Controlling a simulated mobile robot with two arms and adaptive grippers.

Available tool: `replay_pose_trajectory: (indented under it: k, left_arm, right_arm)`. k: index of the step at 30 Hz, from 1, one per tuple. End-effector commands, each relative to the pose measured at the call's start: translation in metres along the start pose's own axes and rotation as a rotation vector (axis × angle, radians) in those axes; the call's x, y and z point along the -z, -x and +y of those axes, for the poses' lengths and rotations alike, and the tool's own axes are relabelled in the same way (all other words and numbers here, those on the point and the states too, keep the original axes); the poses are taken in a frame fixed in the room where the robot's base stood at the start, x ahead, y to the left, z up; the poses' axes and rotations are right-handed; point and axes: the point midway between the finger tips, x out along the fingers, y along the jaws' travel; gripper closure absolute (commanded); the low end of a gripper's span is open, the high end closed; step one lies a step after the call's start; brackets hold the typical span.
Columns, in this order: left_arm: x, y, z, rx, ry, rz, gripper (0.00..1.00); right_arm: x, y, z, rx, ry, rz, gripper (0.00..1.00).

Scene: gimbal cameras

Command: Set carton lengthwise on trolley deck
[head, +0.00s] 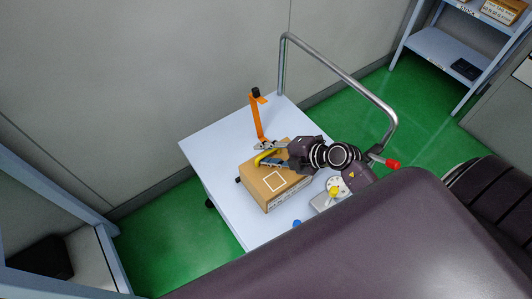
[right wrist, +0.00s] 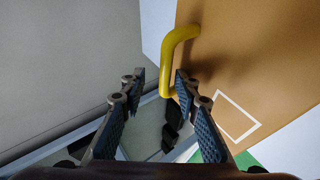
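The brown carton (head: 285,190) with a white square outline rests on the pale trolley deck (head: 215,155), its edges roughly parallel to the deck's. A yellow handle (head: 262,156) is on the carton; it also shows in the right wrist view (right wrist: 178,48). My right gripper (head: 264,153) is at the handle, over the carton's far part. In the right wrist view its fingers (right wrist: 159,76) are apart, with the handle's lower end near the right fingertip and a gap to the left one. I cannot tell whether they touch. My left gripper is not in view.
An orange post (head: 257,118) stands on the deck behind the carton. A small device with a yellow knob (head: 334,191) and a blue item (head: 297,223) are near the carton. Shelves stand at upper right.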

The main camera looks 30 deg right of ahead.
Motion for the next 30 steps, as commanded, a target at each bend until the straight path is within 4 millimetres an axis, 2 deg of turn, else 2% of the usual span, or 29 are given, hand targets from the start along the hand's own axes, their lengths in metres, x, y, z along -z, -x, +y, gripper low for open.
replay_pose_trajectory:
  k: [6, 10, 14, 21, 25, 30]
  left_arm:
    - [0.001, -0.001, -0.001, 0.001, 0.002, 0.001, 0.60]
    - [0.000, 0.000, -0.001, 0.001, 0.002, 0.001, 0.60]
    - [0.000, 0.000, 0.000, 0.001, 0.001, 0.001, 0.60]
    - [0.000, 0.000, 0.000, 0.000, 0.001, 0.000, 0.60]
    - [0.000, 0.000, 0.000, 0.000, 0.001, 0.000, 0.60]
    - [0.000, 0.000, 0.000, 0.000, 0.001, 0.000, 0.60]
  right_arm:
    - [0.000, 0.000, -0.004, 0.008, -0.002, 0.001, 0.71]
    - [0.000, 0.010, -0.004, 0.007, -0.001, 0.000, 0.71]
    - [0.000, 0.033, -0.004, 0.007, 0.000, -0.001, 0.71]
    - [0.000, 0.085, -0.003, 0.006, 0.001, -0.002, 0.71]
    - [0.000, 0.105, -0.002, 0.004, 0.000, -0.001, 0.71]
    - [0.000, 0.118, -0.001, 0.003, 0.000, 0.000, 0.71]
